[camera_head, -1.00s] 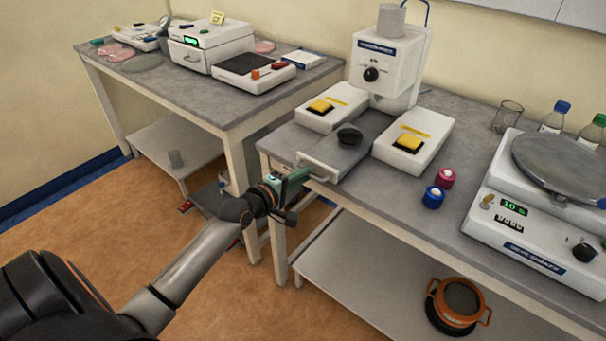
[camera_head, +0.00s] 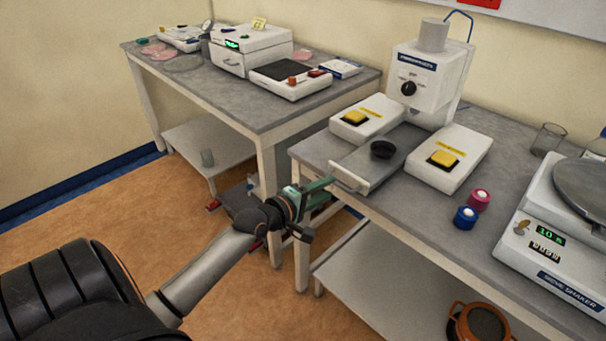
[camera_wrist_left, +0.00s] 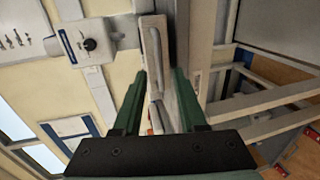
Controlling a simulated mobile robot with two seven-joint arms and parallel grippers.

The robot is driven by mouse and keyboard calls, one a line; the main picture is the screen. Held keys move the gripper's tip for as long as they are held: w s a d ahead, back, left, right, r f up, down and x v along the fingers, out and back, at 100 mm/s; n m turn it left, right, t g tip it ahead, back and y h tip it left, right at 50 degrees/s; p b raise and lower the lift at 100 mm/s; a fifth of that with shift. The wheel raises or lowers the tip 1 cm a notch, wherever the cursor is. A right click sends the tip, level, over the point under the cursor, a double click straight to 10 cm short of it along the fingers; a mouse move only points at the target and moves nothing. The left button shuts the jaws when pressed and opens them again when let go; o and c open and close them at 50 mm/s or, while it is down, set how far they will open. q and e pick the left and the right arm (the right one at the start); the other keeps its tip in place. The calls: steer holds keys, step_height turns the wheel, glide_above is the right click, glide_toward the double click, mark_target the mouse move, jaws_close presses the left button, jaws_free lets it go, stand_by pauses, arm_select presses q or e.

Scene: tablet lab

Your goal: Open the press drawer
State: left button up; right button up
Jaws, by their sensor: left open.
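The press (camera_head: 432,80) is a white machine with a dark knob, standing on the right-hand table. Its grey drawer (camera_head: 367,160) lies between two white pads with yellow buttons, and a black round piece (camera_head: 383,149) sits on it. The white drawer handle (camera_head: 349,180) is at the table's front edge. My left gripper (camera_head: 328,183) is at this handle, with its green fingers open. In the left wrist view, the handle (camera_wrist_left: 156,55) shows between the two fingers (camera_wrist_left: 157,85); I cannot tell whether they touch it. My right gripper is not in view.
Red (camera_head: 479,199) and blue (camera_head: 466,217) capped vials stand right of the press, near a shaker (camera_head: 555,245). An orange-rimmed pot (camera_head: 478,325) is on the lower shelf. Another table (camera_head: 200,85) with instruments stands at the back left. Floor is open at left.

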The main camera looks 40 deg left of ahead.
arm_select(q)
steer(key=v, duration=0.9)
steer(key=shift+s, duration=0.15)
steer(key=shift+r, duration=0.1)
steer(key=s+d+f+m+g, duration=0.2)
steer(key=s+d+f+m, duration=0.2)
steer(key=d+f+m, duration=0.2)
steer(key=s+d+f+m+g, duration=0.2)
steer(key=s+d+f+m, duration=0.3)
steer(key=d+f+m, duration=0.2)
steer(key=s+d+f+m+g+h, duration=0.1)
steer(key=s+d+f+m, duration=0.4)
steer(key=f, duration=0.5)
steer(key=shift+d+f+m+g, duration=0.25)
steer(key=shift+d+m+g, duration=0.35)
steer(key=shift+d+m, duration=0.15)
steer(key=shift+d, duration=0.1)
